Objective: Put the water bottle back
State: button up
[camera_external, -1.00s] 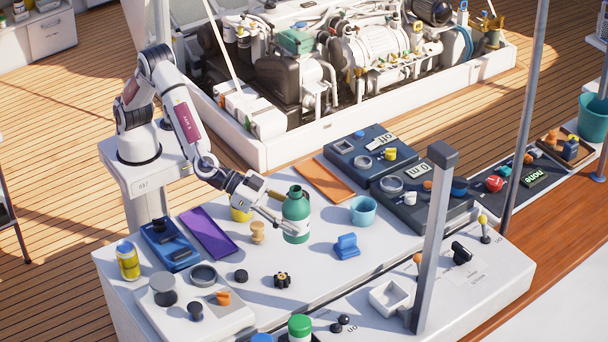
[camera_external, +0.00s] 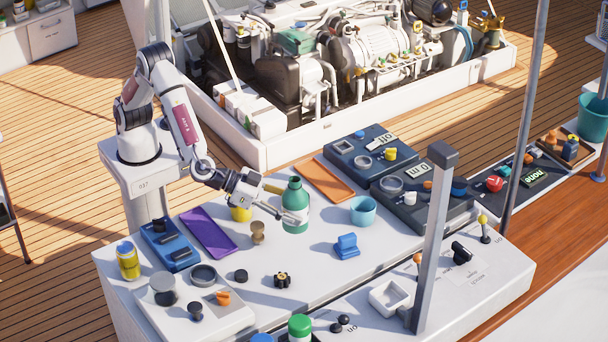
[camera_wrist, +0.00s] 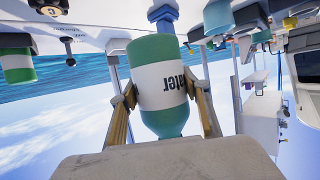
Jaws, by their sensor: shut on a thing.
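The water bottle (camera_external: 295,194) is green with a white label and stands upright over the white worktop in the external view. My gripper (camera_external: 290,215) is shut on it from the left side, around the label. In the wrist view, which is upside down, the bottle (camera_wrist: 148,55) sits between the two fingers of my gripper (camera_wrist: 165,94), and its label reads "water". I cannot tell how far its base is above the worktop.
A light blue cup (camera_external: 363,211) and a blue block (camera_external: 346,247) stand right of the bottle. A wooden piece (camera_external: 258,233) and a yellow cup (camera_external: 241,212) are to the left. An orange tray (camera_external: 325,180) lies behind. A grey post (camera_external: 433,240) rises at the front right.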

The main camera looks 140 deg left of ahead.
jog(key=shift+f, duration=3.05)
jog(key=shift+f, duration=0.1)
jog(key=shift+f, duration=1.75)
jog(key=shift+f, duration=0.15)
jog(key=o, duration=1.4)
jog(key=shift+d+r, duration=0.1)
jog(key=shift+r, duration=0.1)
jog(key=v, duration=1.1)
jog(key=shift+s+d, duration=0.25)
jog(key=shift+s, duration=0.1)
